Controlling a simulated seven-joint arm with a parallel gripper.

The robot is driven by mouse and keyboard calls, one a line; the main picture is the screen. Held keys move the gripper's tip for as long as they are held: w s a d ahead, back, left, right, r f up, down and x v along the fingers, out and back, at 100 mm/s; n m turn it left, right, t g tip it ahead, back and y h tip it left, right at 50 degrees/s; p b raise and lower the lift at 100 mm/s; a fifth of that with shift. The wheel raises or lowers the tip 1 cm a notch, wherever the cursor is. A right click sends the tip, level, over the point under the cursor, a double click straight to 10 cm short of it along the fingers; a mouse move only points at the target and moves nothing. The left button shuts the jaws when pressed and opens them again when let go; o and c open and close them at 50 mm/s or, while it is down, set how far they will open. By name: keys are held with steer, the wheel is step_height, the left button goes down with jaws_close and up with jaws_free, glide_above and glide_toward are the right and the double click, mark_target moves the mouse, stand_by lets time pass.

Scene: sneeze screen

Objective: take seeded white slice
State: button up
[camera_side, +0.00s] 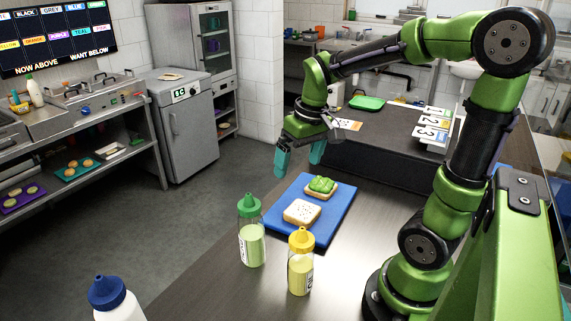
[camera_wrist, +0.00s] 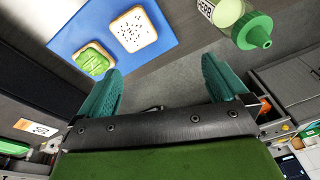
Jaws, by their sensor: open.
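The seeded white slice (camera_side: 302,211) lies flat on a blue board (camera_side: 335,221), with dark seeds on its pale top. It also shows in the wrist view (camera_wrist: 134,29). Beside it on the board is another slice topped with green pieces (camera_side: 321,187), seen too in the wrist view (camera_wrist: 93,61). My gripper (camera_side: 299,160) has teal fingers and is open and empty. It hangs above and behind the board's far left corner, apart from both slices. In the wrist view its fingers (camera_wrist: 160,80) stand wide apart, with the slices beyond them at upper left.
A green-capped bottle (camera_side: 251,236) and a yellow-capped bottle (camera_side: 300,265) stand close to the board's near side. A blue-capped bottle (camera_side: 115,300) is at the front left. A dark raised block (camera_side: 385,145) with number cards (camera_side: 433,130) stands behind the board.

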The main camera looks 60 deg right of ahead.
steer(key=n+g, duration=0.2)
glide_above(302, 210)
steer(key=f, duration=0.1)
steer(key=shift+n, duration=0.7)
steer(key=f, duration=1)
steer(key=shift+s+a+f, duration=0.15)
steer(key=shift+s+f, duration=0.15)
steer(key=shift+w+f, duration=0.2)
steer(key=shift+f, duration=2.55)
